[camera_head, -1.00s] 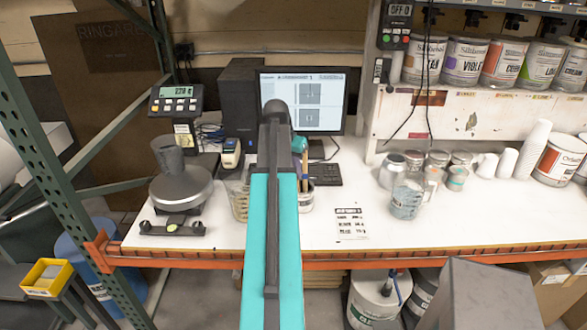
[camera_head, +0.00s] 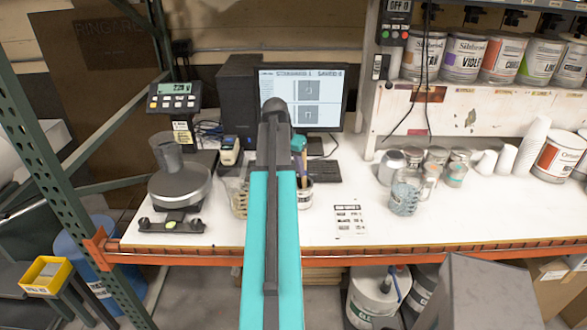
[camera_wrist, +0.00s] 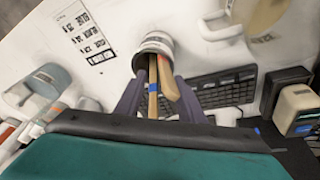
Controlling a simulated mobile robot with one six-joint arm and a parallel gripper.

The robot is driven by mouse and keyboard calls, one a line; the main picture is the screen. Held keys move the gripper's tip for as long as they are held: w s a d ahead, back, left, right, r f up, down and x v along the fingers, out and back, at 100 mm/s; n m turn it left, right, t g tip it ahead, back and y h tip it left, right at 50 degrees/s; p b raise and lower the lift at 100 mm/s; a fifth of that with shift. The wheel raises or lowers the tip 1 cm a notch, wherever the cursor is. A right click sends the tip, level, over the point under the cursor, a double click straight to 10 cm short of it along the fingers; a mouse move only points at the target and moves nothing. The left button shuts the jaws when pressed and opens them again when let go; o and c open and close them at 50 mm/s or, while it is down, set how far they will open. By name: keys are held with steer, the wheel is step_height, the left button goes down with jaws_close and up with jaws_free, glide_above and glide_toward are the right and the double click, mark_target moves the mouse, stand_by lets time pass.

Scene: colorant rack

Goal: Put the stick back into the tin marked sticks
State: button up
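A small white tin (camera_wrist: 157,43) stands on the bench in the wrist view, and part of it shows beside my arm in the head view (camera_head: 305,194). I cannot read its marking. Two wooden sticks, one with a blue band (camera_wrist: 152,100) and a plain, broader one (camera_wrist: 168,82), extend from the tin's mouth toward my wrist. My gripper (camera_wrist: 160,80) has its two purple fingers on either side of the sticks, just above the tin. The fingers look apart, with no clear grip on a stick. In the head view my arm hides most of this spot.
A keyboard (camera_wrist: 225,88) lies beside the tin, near the monitor (camera_head: 325,92). A clear jug (camera_head: 406,194) and several small tins stand to the right. A balance (camera_head: 180,188) stands to the left. A printed sheet (camera_head: 350,221) lies on clear bench.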

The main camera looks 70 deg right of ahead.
steer(key=shift+r, duration=0.1)
steer(key=shift+b+v, duration=2.05)
steer(key=shift+v, duration=4.45)
steer(key=shift+a+r, duration=0.1)
steer(key=shift+r, duration=0.2)
steer(key=shift+s, duration=0.15)
